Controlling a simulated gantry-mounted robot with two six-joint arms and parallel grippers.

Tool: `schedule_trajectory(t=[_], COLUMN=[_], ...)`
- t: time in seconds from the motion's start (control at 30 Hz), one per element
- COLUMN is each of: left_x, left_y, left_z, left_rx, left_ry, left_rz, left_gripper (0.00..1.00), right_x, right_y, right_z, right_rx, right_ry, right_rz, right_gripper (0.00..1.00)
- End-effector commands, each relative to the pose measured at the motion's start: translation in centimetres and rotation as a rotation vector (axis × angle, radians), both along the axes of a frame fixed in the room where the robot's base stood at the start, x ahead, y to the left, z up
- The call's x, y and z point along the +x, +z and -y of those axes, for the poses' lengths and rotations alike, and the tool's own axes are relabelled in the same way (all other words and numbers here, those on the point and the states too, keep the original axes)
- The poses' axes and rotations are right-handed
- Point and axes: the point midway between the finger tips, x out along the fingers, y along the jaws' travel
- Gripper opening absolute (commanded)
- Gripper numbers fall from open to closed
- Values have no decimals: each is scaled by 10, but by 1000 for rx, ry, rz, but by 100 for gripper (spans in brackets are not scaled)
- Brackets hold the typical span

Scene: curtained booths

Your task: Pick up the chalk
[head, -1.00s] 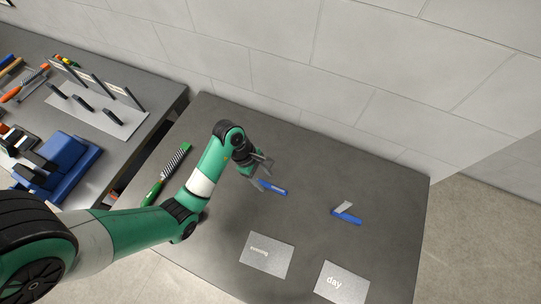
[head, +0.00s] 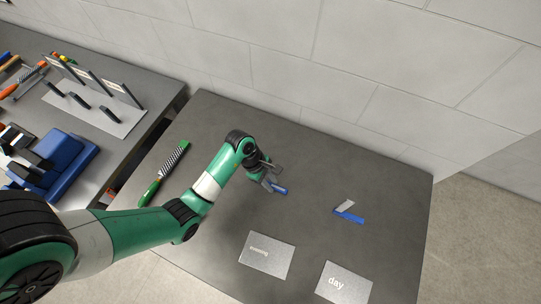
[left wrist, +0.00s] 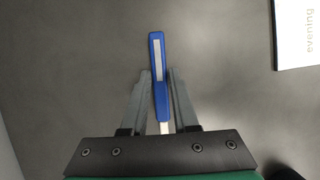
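A slim blue piece (head: 281,190) with a pale stripe lies on the dark grey table (head: 310,150). In the left wrist view this blue piece (left wrist: 157,75) points away from me and has a white end nearer me. My left gripper (head: 270,182) is over it, open, with one finger on each side in the left wrist view (left wrist: 160,80). I cannot tell whether the fingers touch it. A second blue piece (head: 351,218) lies to the right, with a pale grey piece (head: 347,205) angled off it. I cannot tell for sure which is the chalk. My right gripper is out of view.
Two light cards lie at the front, "evening" (head: 266,256) and "day" (head: 343,284). A green-handled rasp-like tool (head: 164,173) lies at the left. A tool-laden bench (head: 150,105) stands beyond it. A block wall rises behind; the table's back right is clear.

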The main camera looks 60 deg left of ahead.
Motion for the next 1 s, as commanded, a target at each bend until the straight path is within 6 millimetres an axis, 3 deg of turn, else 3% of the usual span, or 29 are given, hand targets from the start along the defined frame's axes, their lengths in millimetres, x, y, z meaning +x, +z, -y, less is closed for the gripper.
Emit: schedule_trajectory(t=[0.03,0.13,0.67,0.87,1.0], left_x=[0,0,1,1,-16], left_y=[0,0,7,38,74], left_z=[0,0,0,0,27], left_rx=[0,0,0,0,1], left_ry=[0,0,1,-1,-5], left_rz=[0,0,2,4,6], left_gripper=[17,0,0,0,0], right_x=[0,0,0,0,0], right_y=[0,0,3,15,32], right_z=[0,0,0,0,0], right_rx=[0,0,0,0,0], right_ry=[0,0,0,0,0], right_rz=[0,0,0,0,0], right_gripper=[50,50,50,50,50])
